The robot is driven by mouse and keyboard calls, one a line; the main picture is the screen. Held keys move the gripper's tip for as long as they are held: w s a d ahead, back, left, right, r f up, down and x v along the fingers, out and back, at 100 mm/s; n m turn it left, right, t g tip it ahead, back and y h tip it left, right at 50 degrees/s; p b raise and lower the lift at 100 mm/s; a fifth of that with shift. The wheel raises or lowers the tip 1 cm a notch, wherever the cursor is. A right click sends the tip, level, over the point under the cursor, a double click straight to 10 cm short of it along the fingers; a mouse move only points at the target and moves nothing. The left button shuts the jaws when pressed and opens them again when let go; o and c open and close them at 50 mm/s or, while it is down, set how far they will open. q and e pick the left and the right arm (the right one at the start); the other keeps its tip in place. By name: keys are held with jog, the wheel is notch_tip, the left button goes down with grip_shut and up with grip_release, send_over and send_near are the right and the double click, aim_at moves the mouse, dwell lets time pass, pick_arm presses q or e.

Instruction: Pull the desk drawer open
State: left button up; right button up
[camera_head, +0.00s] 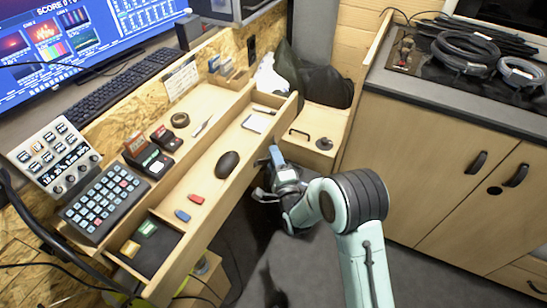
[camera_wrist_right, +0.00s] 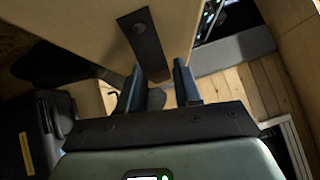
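The desk drawer (camera_head: 205,232) stands open in the head view, a long shallow wooden tray along the desk's front edge. Its front panel also fills the upper left of the right wrist view (camera_wrist_right: 90,25). A dark pull tab (camera_wrist_right: 143,40) is fixed to that panel and hangs down from it. My right gripper (camera_head: 276,158) is at the outer side of the drawer front, near its far end. In the wrist view my right gripper (camera_wrist_right: 160,75) has its fingers apart, on either side of the tab's lower end. Whether they touch it is unclear. My left gripper is out of view.
The drawer holds a black mouse (camera_head: 227,164), a notepad (camera_head: 258,123) and small sticks. A keypad (camera_head: 103,203) sits on the desk. A wooden cabinet (camera_head: 440,160) with cables on top stands at right. Grey floor (camera_head: 310,262) lies between.

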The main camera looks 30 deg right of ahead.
jog(key=v, duration=1.3)
jog(key=shift+s, duration=0.2)
jog(key=shift+a, duration=0.1)
